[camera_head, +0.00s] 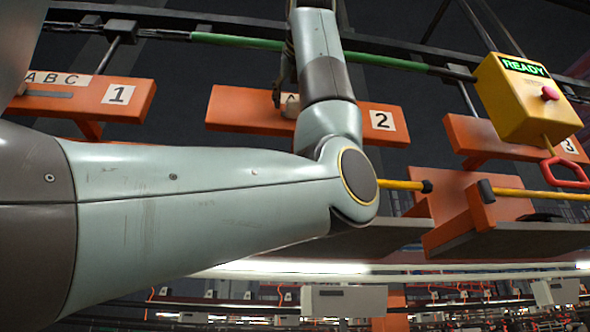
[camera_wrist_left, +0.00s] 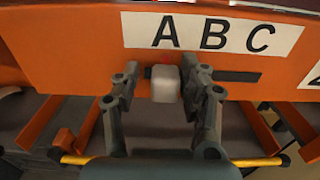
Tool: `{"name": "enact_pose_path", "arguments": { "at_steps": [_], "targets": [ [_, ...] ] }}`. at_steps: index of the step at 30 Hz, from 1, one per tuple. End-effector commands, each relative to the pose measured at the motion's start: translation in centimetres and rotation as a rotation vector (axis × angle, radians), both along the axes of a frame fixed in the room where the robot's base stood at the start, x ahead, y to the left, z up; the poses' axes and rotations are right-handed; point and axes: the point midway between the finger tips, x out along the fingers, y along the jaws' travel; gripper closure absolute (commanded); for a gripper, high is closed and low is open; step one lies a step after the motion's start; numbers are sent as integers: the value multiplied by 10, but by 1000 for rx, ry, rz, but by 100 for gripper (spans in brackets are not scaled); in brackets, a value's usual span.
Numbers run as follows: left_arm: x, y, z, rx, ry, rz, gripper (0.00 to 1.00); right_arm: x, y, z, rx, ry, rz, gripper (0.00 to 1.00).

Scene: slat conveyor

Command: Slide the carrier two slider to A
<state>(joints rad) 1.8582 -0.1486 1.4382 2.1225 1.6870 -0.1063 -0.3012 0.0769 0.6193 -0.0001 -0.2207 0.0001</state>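Carrier two is an orange panel marked 2 (camera_head: 240,110) in the head view. It fills the upper left wrist view (camera_wrist_left: 75,60), with a white label A B C (camera_wrist_left: 212,35) above a dark slot (camera_wrist_left: 245,76). Its slider, a pale block-like knob (camera_wrist_left: 165,84), stands below the letter A, with bare slot to its right. My left gripper (camera_wrist_left: 167,78) has its fingers spread on either side of the knob, with a narrow gap showing on the left. In the head view the left gripper (camera_head: 283,88) is partly hidden by my arm. My right gripper is not in view.
Carrier one (camera_head: 60,97) hangs at left and carrier three (camera_head: 475,137) at right. A yellow box with a green READY display (camera_head: 524,66) and red handle (camera_head: 567,172) hangs at right. A green rail (camera_head: 385,60) runs above. Grey slats lie below.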

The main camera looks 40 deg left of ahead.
Motion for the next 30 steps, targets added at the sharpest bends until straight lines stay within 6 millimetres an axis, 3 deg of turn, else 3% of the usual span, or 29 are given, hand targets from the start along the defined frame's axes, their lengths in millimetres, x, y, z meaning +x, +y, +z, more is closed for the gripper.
{"name": "enact_pose_path", "arguments": {
  "at_steps": [10,21,30],
  "targets": [
    [-1,-4,0,0,0,-3,48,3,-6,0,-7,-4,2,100],
    [-39,-48,-1,0,0,-5,48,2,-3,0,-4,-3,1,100],
    [-48,-56,-1,-1,2,0,48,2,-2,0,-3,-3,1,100]
  ]
}}
